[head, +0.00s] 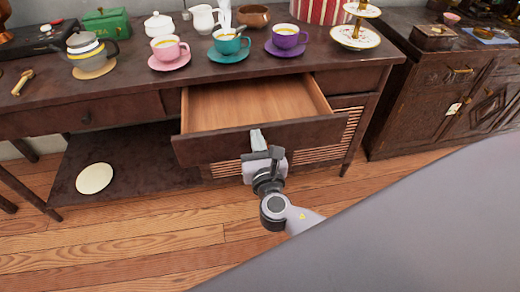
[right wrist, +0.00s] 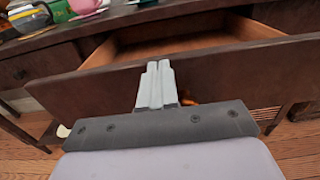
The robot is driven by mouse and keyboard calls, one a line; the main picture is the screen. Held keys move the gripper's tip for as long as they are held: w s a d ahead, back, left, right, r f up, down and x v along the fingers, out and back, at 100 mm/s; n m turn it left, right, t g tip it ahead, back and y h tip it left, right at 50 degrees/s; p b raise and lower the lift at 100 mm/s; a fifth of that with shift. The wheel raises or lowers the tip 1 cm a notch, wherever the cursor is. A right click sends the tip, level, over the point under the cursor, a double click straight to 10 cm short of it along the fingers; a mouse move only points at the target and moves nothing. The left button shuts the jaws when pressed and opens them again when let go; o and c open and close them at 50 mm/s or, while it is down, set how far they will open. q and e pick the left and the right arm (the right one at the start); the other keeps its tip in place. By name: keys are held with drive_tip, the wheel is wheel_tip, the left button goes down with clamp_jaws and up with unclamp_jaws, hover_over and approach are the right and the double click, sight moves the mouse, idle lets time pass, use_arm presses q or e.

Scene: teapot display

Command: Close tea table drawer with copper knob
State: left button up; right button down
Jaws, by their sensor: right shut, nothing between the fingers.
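The tea table (head: 120,87) is dark wood, and its right drawer (head: 250,105) is pulled open with a bare, empty pale interior. The drawer front (head: 205,148) faces me; it also shows in the right wrist view (right wrist: 80,95). My right gripper (head: 257,138) is shut and empty, with its fingertips at the middle of the drawer front. I cannot tell whether they touch it. A small copper-coloured bit of the knob (right wrist: 190,103) shows beside the fingers in the right wrist view; the gripper hides the rest. My left gripper is not in view.
Pink (head: 169,50), teal (head: 229,44) and purple (head: 286,39) cups on saucers stand on the tabletop above the drawer. A closed left drawer (head: 120,110) has a dark knob. A carved cabinet (head: 420,100) stands to the right. The wooden floor (head: 150,235) in front is clear.

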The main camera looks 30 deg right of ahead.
drive_tip(key=b+x, duration=0.3)
drive_tip(key=x, duration=1.2)
drive_tip(key=shift+f, duration=0.15)
drive_tip(key=shift+b+x, duration=0.45)
drive_tip(key=shift+x, duration=0.55)
drive_tip(key=shift+w, duration=0.25)
drive_tip(key=shift+w+d, duration=0.1)
drive_tip(key=shift+w, duration=0.05)
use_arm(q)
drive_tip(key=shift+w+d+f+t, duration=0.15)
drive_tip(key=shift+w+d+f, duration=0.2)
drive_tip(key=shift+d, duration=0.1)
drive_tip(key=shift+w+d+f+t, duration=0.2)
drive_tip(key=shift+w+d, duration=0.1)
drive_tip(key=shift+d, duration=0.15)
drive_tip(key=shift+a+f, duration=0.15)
